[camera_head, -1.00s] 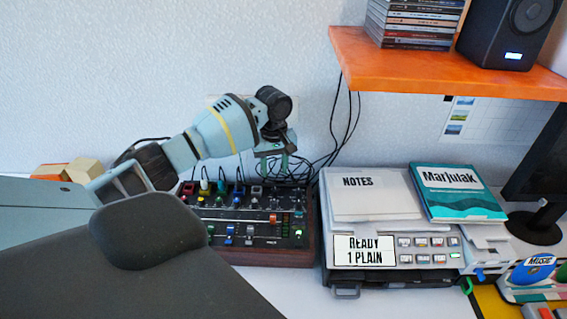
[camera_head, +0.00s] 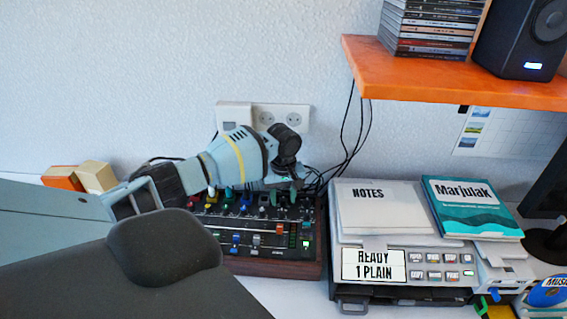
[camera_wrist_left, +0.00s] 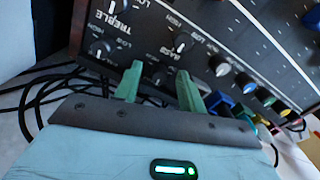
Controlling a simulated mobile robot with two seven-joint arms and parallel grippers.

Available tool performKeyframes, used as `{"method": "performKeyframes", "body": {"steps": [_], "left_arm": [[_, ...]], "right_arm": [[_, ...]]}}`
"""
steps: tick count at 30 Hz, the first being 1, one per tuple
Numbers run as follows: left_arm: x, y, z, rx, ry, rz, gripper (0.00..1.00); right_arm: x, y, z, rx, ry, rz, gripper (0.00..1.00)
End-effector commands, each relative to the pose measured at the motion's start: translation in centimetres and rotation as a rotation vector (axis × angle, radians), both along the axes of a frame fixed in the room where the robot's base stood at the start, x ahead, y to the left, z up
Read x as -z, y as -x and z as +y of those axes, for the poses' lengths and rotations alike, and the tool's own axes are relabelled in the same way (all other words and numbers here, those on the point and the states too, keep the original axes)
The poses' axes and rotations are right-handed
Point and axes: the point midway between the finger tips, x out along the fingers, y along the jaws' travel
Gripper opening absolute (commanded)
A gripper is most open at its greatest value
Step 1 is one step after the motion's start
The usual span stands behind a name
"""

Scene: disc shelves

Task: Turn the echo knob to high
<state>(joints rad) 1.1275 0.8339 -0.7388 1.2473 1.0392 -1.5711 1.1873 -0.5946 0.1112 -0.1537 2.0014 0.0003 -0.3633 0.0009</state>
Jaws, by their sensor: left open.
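The mixer (camera_head: 272,268) is a black panel with a brown wooden edge, several coloured knobs and sliders, on the white table. My left gripper (camera_head: 287,198) is over its back right part. In the left wrist view my open gripper (camera_wrist_left: 156,88) has two green fingers, apart and pointing at the panel (camera_wrist_left: 262,42). A dark knob (camera_wrist_left: 160,73) shows between the fingertips; contact cannot be told. The labels "TREBLE" and "BASS" can be read nearby, with a black knob (camera_wrist_left: 183,42) by "BASS". I cannot read an echo label. My right gripper is out of view.
A grey machine (camera_head: 420,262) with papers and a teal book (camera_head: 470,205) stands right of the mixer. An orange shelf (camera_head: 450,75) overhangs at the upper right. Black cables (camera_head: 345,150) and a wall socket (camera_head: 292,118) are behind the mixer.

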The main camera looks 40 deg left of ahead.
Motion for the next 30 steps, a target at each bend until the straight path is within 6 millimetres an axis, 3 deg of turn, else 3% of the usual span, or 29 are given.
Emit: {"method": "performKeyframes", "body": {"steps": [2, 10, 20, 30], "left_arm": [[0.0, 0.0, 0.0, 0.0, 0.0, 0.0, 0.35], [0.0, 0.0, 0.0, 0.0, 0.0, 0.0, 0.0], [-0.2, 0.0, 0.0, 0.034, 0.001, -0.002, 0.0], [-0.4, 0.0, 0.0, 0.251, 0.003, -0.004, 0.0]], "right_arm": [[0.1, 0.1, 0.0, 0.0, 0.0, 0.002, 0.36], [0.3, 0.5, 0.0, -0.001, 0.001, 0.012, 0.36], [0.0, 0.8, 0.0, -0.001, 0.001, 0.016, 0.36], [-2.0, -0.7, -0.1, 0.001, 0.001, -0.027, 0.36]]}}
